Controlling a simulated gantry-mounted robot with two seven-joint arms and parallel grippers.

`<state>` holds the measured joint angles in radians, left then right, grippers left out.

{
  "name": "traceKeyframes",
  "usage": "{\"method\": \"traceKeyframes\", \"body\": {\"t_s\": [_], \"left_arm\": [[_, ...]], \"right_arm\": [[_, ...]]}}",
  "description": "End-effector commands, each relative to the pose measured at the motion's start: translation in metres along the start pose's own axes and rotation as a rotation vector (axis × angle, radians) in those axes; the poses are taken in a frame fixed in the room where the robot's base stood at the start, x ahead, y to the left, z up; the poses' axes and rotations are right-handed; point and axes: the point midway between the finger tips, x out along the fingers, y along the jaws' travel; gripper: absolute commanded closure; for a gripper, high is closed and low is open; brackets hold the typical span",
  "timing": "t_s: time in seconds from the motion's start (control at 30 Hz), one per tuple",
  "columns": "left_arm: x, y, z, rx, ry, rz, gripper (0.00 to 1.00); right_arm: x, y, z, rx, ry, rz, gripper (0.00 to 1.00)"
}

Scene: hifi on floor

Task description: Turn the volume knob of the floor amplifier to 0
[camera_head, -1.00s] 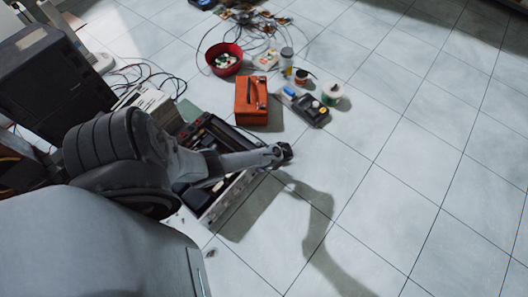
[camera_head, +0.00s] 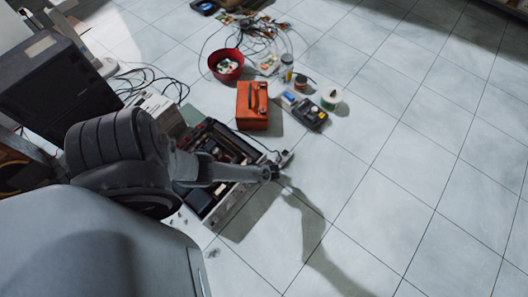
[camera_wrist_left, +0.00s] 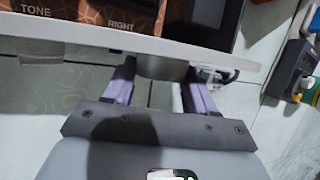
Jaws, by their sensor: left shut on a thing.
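The floor amplifier (camera_head: 232,201) lies at the left in the head view, its top open and its pale front panel towards the bare floor. In the left wrist view its panel edge (camera_wrist_left: 185,48) crosses the top, with the labels TONE and RIGHT readable above it. My left gripper (camera_head: 284,160) is at the far end of this panel. In the wrist view the gripper (camera_wrist_left: 160,80) has one purple finger on each side of a grey round knob (camera_wrist_left: 160,68) and is shut on it. The knob's pointer and scale are hidden. My right gripper is not in view.
An orange box (camera_head: 252,105) stands just behind the amplifier. A multimeter (camera_head: 311,115), a solder spool (camera_head: 331,98) and a red bowl (camera_head: 225,66) stand beyond it. A dark speaker-like box (camera_head: 55,85) is at the left. The tiled floor to the right is clear.

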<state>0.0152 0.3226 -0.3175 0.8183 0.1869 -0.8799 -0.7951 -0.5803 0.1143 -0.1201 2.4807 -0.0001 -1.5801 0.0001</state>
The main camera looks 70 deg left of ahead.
Motion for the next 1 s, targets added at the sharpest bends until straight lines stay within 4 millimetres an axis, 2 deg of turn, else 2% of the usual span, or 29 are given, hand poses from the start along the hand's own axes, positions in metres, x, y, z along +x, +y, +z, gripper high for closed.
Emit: {"method": "traceKeyframes", "body": {"t_s": [0.4, 0.9, 0.93, 1.0], "left_arm": [[0.0001, 0.0020, -0.0007, -0.070, 0.000, -0.171, 0.74], [0.0007, 0.0026, -0.0006, -0.080, -0.001, -0.188, 0.74], [0.0007, 0.0026, -0.0006, -0.080, -0.001, -0.188, 0.39], [0.0007, 0.0026, -0.0006, -0.080, -0.001, -0.188, 0.28]], "right_arm": [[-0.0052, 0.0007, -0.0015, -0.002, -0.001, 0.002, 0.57], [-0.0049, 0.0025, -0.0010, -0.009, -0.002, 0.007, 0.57], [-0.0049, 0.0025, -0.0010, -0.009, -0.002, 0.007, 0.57], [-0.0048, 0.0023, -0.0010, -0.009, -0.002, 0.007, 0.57]]}}
